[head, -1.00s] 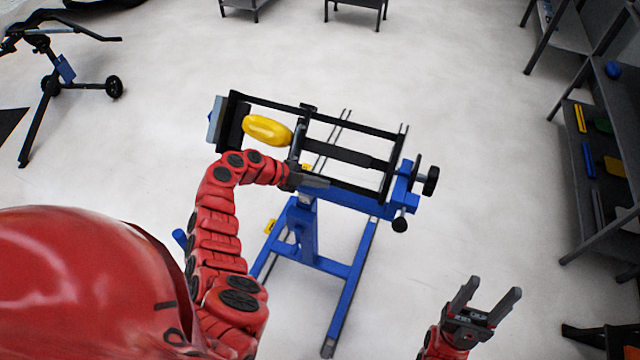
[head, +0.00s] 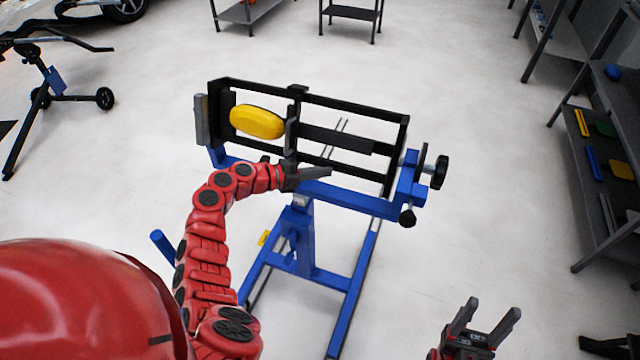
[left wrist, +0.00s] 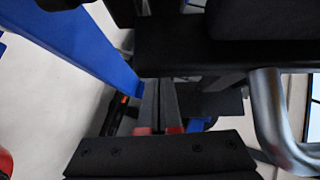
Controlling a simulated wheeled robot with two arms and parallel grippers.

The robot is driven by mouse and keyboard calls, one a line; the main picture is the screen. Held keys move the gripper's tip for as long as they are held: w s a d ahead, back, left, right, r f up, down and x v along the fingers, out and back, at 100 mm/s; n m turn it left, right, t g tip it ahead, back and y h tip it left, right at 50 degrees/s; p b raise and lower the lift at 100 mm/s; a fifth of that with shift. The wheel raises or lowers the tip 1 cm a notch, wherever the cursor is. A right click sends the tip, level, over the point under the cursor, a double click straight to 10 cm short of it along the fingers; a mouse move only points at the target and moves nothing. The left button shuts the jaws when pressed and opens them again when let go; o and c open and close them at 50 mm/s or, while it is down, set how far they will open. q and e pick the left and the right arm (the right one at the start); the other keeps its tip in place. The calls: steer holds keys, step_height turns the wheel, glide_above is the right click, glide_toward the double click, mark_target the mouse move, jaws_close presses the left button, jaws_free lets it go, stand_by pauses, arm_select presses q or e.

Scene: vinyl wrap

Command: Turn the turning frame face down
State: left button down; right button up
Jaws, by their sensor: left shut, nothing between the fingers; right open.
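The turning frame (head: 345,103) is a black rectangular frame on a blue stand (head: 302,240). It is tilted, with its face partly toward me, and a yellow oval piece (head: 257,122) is held in its left part. My left gripper (head: 328,173) is shut and empty, just in front of the frame's lower edge; whether it touches is unclear. In the left wrist view, dark frame bars (left wrist: 210,55) and a blue beam (left wrist: 80,45) are very close to the fingers. My right gripper (head: 487,318) is open and empty at lower right, away from the frame.
A black knob (head: 440,172) sits at the stand's right end. A grey shelf with tools (head: 600,150) stands at right. A black wheeled stand (head: 45,95) is at upper left.

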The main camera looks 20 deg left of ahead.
arm_select(q)
steer(key=w+r+m+t+h+b, duration=0.2)
steer(key=w+m+t+h+b, duration=0.2)
steer(key=b, duration=2)
steer(key=w+m+h, duration=0.1)
steer(key=w+m, duration=0.2)
steer(key=shift+w+b, duration=0.4)
steer(key=shift+t, duration=0.3)
